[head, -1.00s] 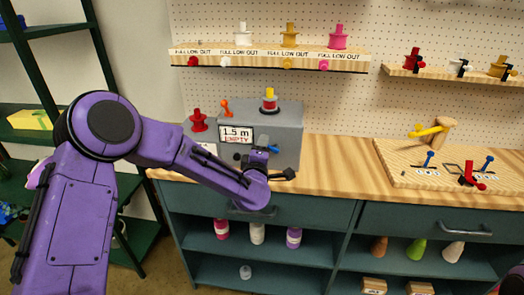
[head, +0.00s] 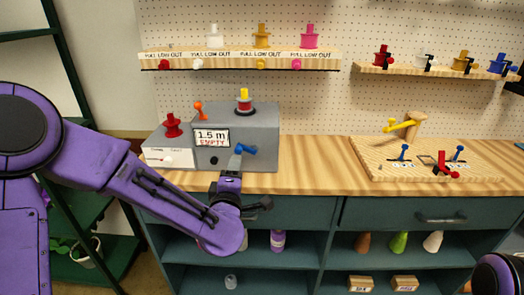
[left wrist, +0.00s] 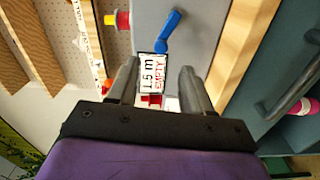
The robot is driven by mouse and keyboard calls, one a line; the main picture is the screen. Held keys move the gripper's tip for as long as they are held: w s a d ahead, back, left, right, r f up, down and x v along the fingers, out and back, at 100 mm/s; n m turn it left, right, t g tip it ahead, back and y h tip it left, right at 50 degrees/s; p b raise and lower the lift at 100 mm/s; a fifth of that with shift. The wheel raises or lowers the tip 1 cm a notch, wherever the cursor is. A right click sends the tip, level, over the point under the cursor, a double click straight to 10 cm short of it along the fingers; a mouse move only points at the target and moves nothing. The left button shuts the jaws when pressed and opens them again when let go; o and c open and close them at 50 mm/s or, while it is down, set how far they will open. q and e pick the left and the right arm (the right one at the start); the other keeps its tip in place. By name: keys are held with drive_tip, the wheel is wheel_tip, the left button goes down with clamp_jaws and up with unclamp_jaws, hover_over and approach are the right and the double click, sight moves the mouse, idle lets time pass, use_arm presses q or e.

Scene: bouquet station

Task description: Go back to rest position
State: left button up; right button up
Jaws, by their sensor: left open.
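My left gripper (head: 240,188) is in front of the grey machine at the bench's front edge. Its jaws are open and empty in the left wrist view (left wrist: 158,70). The arm comes in low from the left, and part of the gripper is hidden behind its own wrist. My right gripper is not in view; only a purple part of my right arm shows at the lower right.
The wooden bench top (head: 315,165) is clear between the machine and a wooden board (head: 385,165) with a yellow-armed post and small levers. Spool shelves (head: 240,60) hang above. Drawers and open shelves (head: 300,250) lie below. A green rack (head: 75,120) stands at left.

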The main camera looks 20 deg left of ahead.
use_arm(q)
drive_tip(key=s+a+f+m+g+h, duration=0.1)
drive_tip(key=s+f+m+g, duration=0.5)
drive_tip(key=f, duration=0.7)
drive_tip(key=s+a+f+m+g+h, duration=0.15)
drive_tip(key=s+f+m, duration=0.4)
drive_tip(key=f, duration=0.85)
drive_tip(key=s+a+f+g, duration=0.1)
drive_tip(key=s+f+g, duration=0.2)
drive_tip(key=s+f, duration=0.3)
drive_tip(key=s+a+f+m+g, duration=0.1)
drive_tip(key=s+f, duration=0.5)
drive_tip(key=s, duration=1)
drive_tip(key=a+g+y, duration=0.1)
drive_tip(key=g, duration=0.1)
drive_tip(key=shift+s+a+g, duration=0.15)
drive_tip(key=shift+s+g, duration=0.2)
drive_tip(key=shift+m, duration=0.25)
